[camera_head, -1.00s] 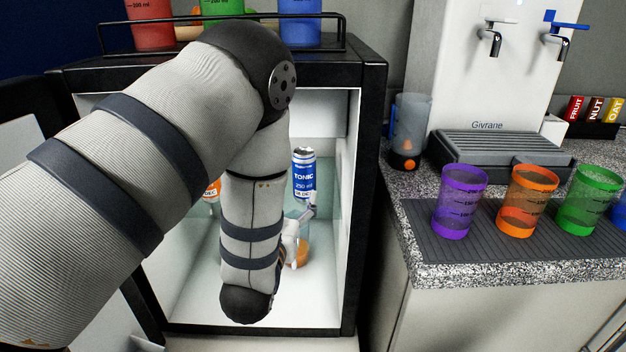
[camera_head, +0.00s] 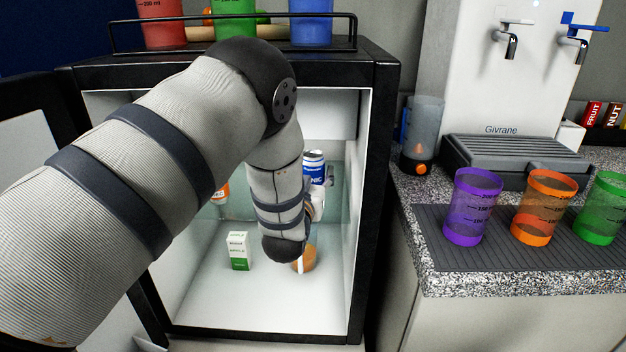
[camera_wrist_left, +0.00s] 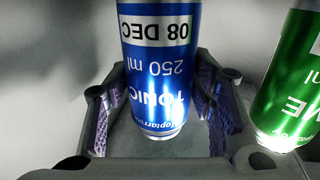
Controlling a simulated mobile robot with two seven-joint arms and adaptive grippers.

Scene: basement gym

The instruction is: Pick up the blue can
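The blue tonic can (camera_head: 314,162) stands at the back right inside the open fridge, partly hidden by my left arm in the head view. In the left wrist view the blue can (camera_wrist_left: 160,65) appears upside down, between the two purple-padded fingers of my left gripper (camera_wrist_left: 160,100). The fingers look open around it, with narrow gaps beside it. In the head view my left gripper (camera_head: 317,198) is mostly hidden behind my forearm, close in front of the can. My right gripper is not in view.
A green can (camera_wrist_left: 290,80) stands just beside my left gripper. A small green-and-white carton (camera_head: 239,250), an orange-labelled item (camera_head: 220,193) and an orange item (camera_head: 305,258) are in the fridge. The fridge's right wall (camera_head: 353,190) is near. Cups stand on the counter (camera_head: 460,285).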

